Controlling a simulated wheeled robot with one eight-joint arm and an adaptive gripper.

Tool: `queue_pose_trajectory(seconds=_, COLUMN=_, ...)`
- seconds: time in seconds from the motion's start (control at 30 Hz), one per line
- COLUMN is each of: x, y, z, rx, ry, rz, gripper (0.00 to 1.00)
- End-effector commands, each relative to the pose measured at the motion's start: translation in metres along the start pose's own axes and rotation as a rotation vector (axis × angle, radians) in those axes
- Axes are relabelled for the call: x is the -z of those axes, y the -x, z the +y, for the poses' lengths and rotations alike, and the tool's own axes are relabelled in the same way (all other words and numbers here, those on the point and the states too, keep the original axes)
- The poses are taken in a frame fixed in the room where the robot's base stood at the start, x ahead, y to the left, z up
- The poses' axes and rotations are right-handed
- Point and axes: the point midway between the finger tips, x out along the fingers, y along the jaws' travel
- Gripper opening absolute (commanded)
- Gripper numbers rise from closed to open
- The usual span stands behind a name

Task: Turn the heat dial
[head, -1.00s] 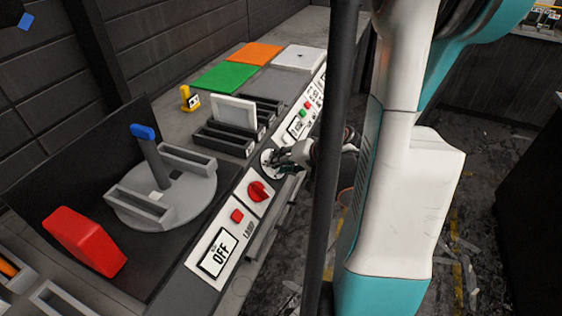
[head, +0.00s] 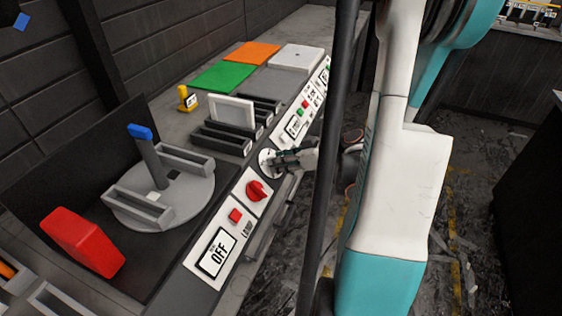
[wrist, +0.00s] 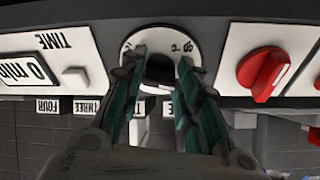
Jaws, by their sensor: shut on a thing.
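The heat dial (wrist: 160,72) is a dark knob on a white round plate with "°C" markings, seen upside down in the wrist view. In the head view the plate (head: 265,163) shows on the front panel, partly covered by my gripper (head: 280,160). In the wrist view my gripper (wrist: 162,58) has its two teal-and-dark fingers on either side of the knob, shut on it. The pointer's exact setting is hidden between the fingers.
A red lamp knob (head: 257,190), a red button (head: 235,215) and an "OFF" display (head: 217,252) sit nearer on the same panel. A time display (wrist: 42,72) is on the other side. A dark pole (head: 330,160) crosses the head view.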

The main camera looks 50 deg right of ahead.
Motion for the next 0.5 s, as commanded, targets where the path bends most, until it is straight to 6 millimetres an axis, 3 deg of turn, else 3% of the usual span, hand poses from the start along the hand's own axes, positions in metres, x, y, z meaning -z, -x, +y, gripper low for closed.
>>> queue_pose_trajectory(seconds=0.5, x=0.0008, y=-0.0004, z=0.0046, rx=0.109, ry=0.478, rz=-0.002, gripper=0.06)
